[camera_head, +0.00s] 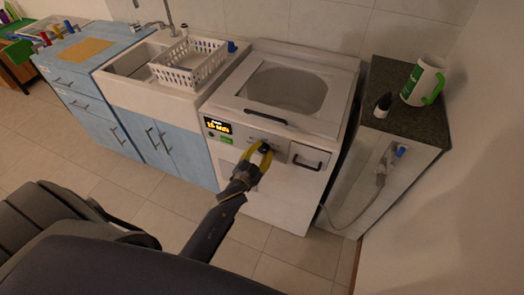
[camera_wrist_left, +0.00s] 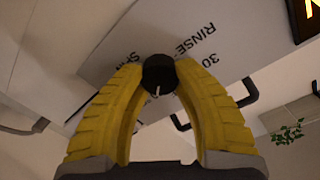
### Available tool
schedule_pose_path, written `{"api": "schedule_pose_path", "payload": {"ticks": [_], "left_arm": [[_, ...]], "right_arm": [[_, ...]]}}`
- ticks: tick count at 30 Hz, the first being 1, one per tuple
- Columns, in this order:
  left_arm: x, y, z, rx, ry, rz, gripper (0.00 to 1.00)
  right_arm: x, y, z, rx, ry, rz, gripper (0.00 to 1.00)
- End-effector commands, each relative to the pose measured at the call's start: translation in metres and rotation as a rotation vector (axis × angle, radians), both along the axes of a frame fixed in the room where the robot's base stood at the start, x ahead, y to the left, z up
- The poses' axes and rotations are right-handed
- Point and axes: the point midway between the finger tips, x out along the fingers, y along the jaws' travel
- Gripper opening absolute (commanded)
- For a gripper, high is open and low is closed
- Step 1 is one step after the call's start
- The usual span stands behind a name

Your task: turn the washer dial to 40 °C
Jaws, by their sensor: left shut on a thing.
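The white washer (camera_head: 285,105) stands in the middle of the head view, with its lidded top opening facing up. Its dial is a small black knob (camera_wrist_left: 158,74) with a white pointer line, on the light front panel. My left gripper (camera_head: 258,148) is at this panel, and its yellow fingers are shut on the dial from both sides. In the left wrist view the fingers (camera_wrist_left: 158,80) touch the knob's sides. Labels "RINSE" and "30" show near the dial; other labels are hidden behind the fingers. My right gripper is not in view.
A lit display (camera_head: 217,126) sits left of the dial, and a drawer handle (camera_head: 308,163) to its right. A white dish rack (camera_head: 188,62) is on the sink unit. A dark-topped cabinet (camera_head: 415,120) with a green-and-white jug (camera_head: 421,82) and dark bottle (camera_head: 383,105) stands right.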

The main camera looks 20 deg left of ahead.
Motion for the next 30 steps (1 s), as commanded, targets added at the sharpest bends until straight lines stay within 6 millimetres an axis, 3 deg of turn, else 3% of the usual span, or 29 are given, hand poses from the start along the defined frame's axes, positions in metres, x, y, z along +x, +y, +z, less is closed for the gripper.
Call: {"api": "schedule_pose_path", "payload": {"ticks": [19,20,27,30], "left_arm": [[0.0018,0.0002,0.0046,0.049,-0.008,0.000,0.01],[0.0018,0.0003,0.0046,0.049,-0.008,0.000,0.32],[0.0010,0.0000,0.0026,0.049,-0.004,0.000,0.60],[0.0008,-0.0001,0.0019,0.049,-0.003,0.000,0.62]], "right_arm": [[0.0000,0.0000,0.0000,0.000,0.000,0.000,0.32],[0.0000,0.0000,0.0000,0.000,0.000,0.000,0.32],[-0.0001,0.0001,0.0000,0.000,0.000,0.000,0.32],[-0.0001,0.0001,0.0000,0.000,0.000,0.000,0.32]]}}
